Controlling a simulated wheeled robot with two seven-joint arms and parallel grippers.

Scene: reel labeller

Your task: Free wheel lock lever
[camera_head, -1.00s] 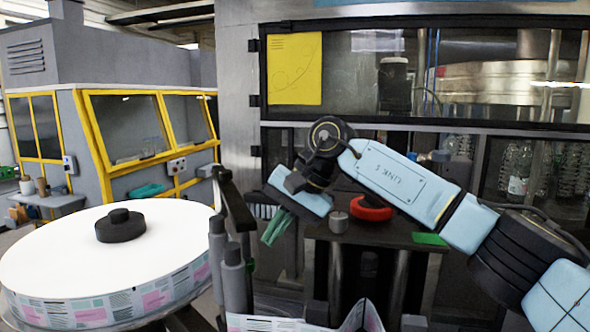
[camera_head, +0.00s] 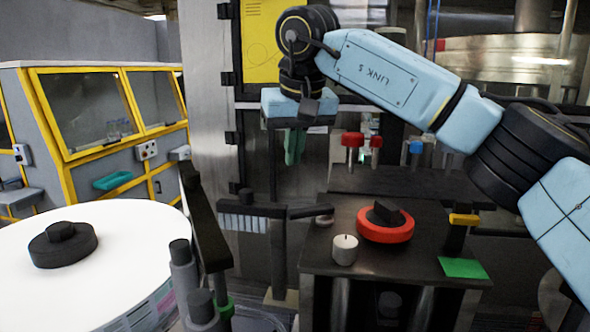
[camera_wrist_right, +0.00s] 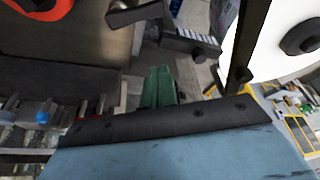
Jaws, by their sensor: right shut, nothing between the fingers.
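A red wheel (camera_head: 386,229) with a black raised grip on top lies on the dark machine table (camera_head: 345,262). A short dark lever (camera_head: 313,211) sticks out at the table's back left edge; it also shows in the wrist view (camera_wrist_right: 130,14). A yellow lever (camera_head: 464,219) sits on a black post right of the wheel. I cannot tell which of these is the wheel lock lever. My right gripper (camera_head: 294,158) has green fingers pointing down, shut and empty, behind and above the table, left of the wheel. The fingers also show in the wrist view (camera_wrist_right: 160,88). My left gripper is out of view.
A large white label reel (camera_head: 130,235) stands at the left, with a black arm (camera_head: 205,225) and grey rollers beside it. A white cylinder (camera_head: 344,250) and a green patch (camera_head: 463,268) are on the table. Red knobs (camera_head: 352,141) stand behind.

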